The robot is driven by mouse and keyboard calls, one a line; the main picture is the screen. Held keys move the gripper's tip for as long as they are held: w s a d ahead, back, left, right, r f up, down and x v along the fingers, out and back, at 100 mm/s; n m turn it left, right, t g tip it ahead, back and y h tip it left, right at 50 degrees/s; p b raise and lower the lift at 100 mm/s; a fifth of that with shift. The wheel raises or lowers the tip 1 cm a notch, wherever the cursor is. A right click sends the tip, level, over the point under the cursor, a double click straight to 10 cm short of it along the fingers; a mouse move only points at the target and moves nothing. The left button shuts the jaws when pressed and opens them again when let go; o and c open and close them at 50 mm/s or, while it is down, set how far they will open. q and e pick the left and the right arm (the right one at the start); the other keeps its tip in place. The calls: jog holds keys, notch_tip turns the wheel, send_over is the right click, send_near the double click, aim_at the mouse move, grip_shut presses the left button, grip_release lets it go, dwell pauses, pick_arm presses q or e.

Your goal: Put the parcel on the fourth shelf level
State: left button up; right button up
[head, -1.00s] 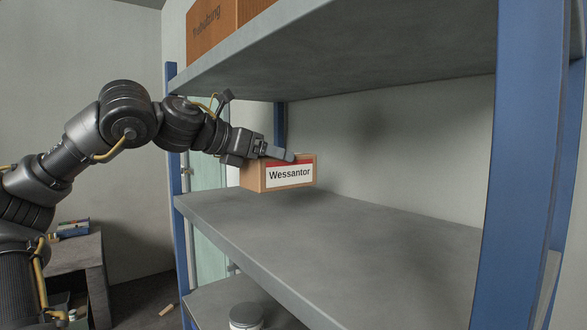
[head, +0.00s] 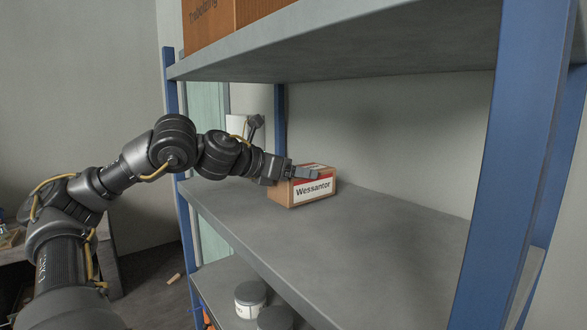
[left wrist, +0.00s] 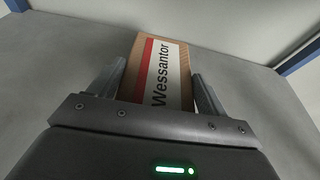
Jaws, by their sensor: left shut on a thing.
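The parcel (head: 302,190) is a small brown cardboard box with a red stripe and a white "Wessantor" label. My left gripper (head: 306,174) is shut on it, coming in from the left. In the left wrist view the parcel (left wrist: 160,75) lies between the two fingers, its label facing the camera. The parcel is over the left part of a grey shelf level (head: 340,240), very low or touching; I cannot tell if it rests there. Which level this is by count does not show. My right gripper is out of view.
A higher shelf (head: 380,62) overhead carries brown boxes (head: 207,22). Blue posts stand at left (head: 172,95) and right (head: 508,150). The shelf surface right of the parcel is clear. A table (head: 60,262) stands at far left.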

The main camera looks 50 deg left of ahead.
pick_arm(q)
jog(key=shift+w+p, duration=0.15)
jog(key=shift+p, duration=0.35)
jog(key=shift+w+a+f, duration=0.1)
jog(key=shift+a+f, duration=0.2)
jog(key=shift+f, duration=0.2)
jog(key=shift+d, duration=0.1)
jog(key=shift+d+f, duration=0.15)
jog(key=shift+d, duration=0.05)
jog(key=o, duration=1.3)
jog(key=shift+a, duration=0.15)
